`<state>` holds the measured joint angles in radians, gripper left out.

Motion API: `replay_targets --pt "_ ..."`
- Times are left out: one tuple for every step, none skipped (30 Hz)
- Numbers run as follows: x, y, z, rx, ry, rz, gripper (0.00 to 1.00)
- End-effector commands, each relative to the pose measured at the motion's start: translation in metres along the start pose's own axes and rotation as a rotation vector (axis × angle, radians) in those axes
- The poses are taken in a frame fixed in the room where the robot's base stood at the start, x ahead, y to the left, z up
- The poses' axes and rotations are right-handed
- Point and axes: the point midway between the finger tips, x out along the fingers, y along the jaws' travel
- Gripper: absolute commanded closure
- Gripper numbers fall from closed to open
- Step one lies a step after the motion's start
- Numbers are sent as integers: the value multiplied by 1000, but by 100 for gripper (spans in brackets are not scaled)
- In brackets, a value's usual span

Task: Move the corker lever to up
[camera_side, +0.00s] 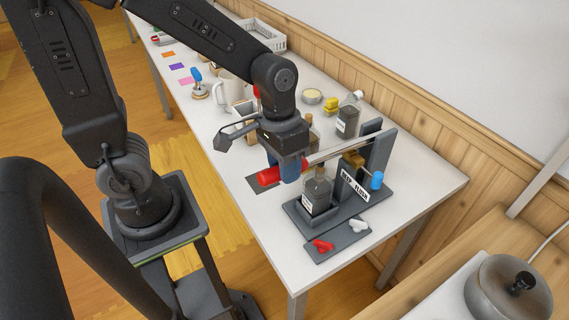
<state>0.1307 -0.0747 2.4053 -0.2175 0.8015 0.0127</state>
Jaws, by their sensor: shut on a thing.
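The corker (378,158) stands near the front right end of the table, with a dark base and a dark upright. Its lever, a pale metal bar (335,149), runs left from the upright and slopes slightly down to a red handle (268,177). My gripper (288,172) has its blue fingers shut on the lever at the red handle, partly hiding it. A dark glass bottle (317,192) with a white label stands upright on the corker base below the bar.
A dark mat (337,243) with a red piece (322,245) and a white piece (359,225) lies in front of the corker. Another bottle (348,118) stands behind it. A white mug (231,90) stands farther back. The table's right end is bare.

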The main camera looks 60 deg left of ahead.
Motion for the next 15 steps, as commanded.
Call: replay_targets --pt "0 0 0 1 1 0 100" --pt "0 0 0 1 1 0 100" --pt "0 0 0 1 1 0 100" --pt "0 0 0 1 1 0 100" --pt "0 0 0 1 1 0 100" --pt "0 0 0 1 1 0 100" --pt "-1 0 0 1 0 0 100" --pt "-1 0 0 1 -1 0 100" --pt "-2 0 -1 0 -3 0 100" --pt "-3 0 -1 0 -6 0 100" --pt "-4 1 -1 -1 -12 0 100" --pt "-6 1 -2 -2 -20 0 100" --pt "-8 1 -2 -3 -29 0 100" --pt "-11 2 -3 -5 -38 0 100" --pt "-15 2 -4 -7 -54 -1 100"
